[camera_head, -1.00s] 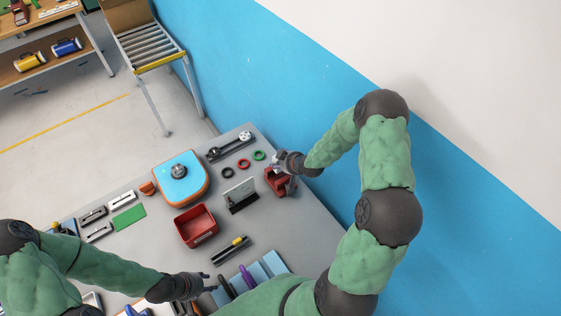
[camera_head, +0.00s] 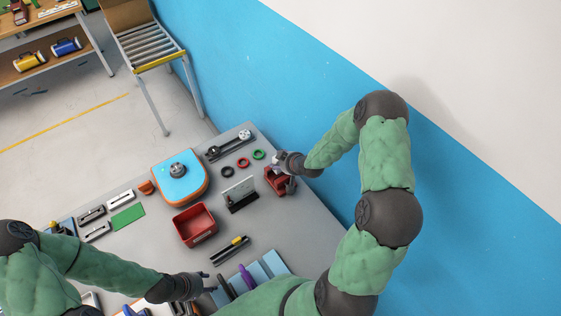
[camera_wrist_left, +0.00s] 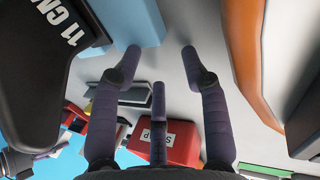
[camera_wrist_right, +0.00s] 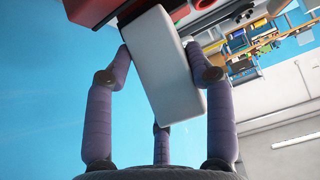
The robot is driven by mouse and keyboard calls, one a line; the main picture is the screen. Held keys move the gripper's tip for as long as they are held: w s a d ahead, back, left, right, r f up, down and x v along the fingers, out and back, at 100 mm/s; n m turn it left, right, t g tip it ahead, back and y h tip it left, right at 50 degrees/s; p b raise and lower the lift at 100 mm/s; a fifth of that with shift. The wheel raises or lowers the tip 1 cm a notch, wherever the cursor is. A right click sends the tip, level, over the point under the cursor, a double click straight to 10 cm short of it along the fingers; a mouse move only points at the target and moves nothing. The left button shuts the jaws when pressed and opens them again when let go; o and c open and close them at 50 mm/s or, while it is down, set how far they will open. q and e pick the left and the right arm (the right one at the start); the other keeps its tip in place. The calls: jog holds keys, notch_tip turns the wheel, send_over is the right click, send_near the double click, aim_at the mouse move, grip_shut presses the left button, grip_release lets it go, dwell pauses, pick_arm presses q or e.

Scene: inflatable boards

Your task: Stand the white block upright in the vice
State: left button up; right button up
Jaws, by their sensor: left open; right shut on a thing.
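The white block (camera_wrist_right: 162,70) fills the middle of the right wrist view, between the fingers of my right gripper (camera_wrist_right: 163,65), which is shut on it. The block looks tilted in that view, and its far end is close to the red vice (camera_wrist_right: 95,8). In the head view the red vice (camera_head: 279,181) is at the table's right side, with my right gripper (camera_head: 281,162) directly over it. The block is mostly hidden there, and I cannot tell whether it touches the jaws. My left gripper (camera_head: 210,282) is open and empty over the near part of the table; its fingers (camera_wrist_left: 160,65) show spread.
A red bin (camera_head: 196,226) and an upright plate in a dark stand (camera_head: 240,195) are left of the vice. Red, green and black rings (camera_head: 243,163) lie behind. A blue-topped orange unit (camera_head: 180,178) stands further left. The blue wall is close on the right.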

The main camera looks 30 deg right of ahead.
pick_arm(q)
jog(key=shift+f, duration=0.35)
pick_arm(e)
jog(key=shift+f, duration=0.3)
pick_arm(q)
jog(key=shift+s+d+f+b, duration=0.1)
jog(key=shift+f+b, duration=0.15)
jog(key=shift+b, duration=0.25)
pick_arm(e)
jog(key=shift+d+f, duration=0.15)
jog(key=shift+f, duration=0.15)
